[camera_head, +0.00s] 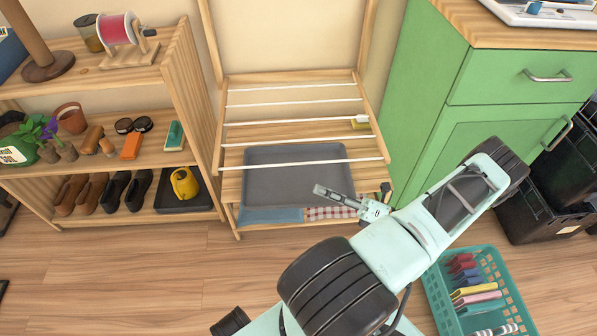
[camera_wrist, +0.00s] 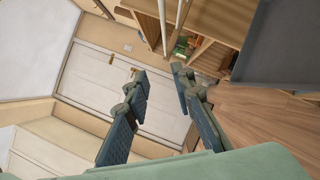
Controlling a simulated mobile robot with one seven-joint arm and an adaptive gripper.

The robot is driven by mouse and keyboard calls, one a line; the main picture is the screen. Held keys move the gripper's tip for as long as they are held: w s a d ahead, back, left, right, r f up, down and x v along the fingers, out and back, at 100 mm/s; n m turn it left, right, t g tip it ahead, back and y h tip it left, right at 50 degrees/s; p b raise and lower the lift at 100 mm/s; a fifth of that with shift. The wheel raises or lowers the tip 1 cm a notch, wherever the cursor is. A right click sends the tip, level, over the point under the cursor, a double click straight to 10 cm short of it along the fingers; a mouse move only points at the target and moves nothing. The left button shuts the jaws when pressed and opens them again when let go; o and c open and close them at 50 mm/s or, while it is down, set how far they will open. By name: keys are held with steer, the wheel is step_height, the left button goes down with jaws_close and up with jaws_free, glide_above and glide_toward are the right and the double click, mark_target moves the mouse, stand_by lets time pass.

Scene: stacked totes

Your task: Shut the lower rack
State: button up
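A wooden rack (camera_head: 221,150) with several white rods stands against the wall between a shelf and a green cabinet. Its lower rods slope out towards me over a grey tray (camera_head: 262,180), so this part appears folded out. My gripper (camera_head: 322,191) is in front of the rack, over the tray's right front part, with no clear contact. In the wrist view, my gripper (camera_wrist: 158,76) is open with nothing between its fingers. White rods and wood (camera_wrist: 200,50) show at the top there, with a grey surface (camera_wrist: 285,42), probably the tray, at the right.
A wooden shelf (camera_head: 180,75) with shoes and pots stands left. The green cabinet (camera_head: 515,78) is close on the right. A teal basket (camera_head: 436,296) of colourful items and dark crates (camera_head: 540,205) are at the right. The wooden floor (camera_head: 170,265) is clear at front left.

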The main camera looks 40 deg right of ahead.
mark_target(308, 163)
steer(key=d+f+m+t+h+b, duration=0.1)
steer(key=d+m+t+h, duration=0.3)
steer(key=m+t, duration=0.1)
steer(key=b+x, duration=0.1)
steer(key=x, duration=0.9)
steer(key=shift+w+f, duration=0.1)
steer(key=shift+w, duration=0.2)
steer(key=shift+c, duration=0.6)
jaws_close()
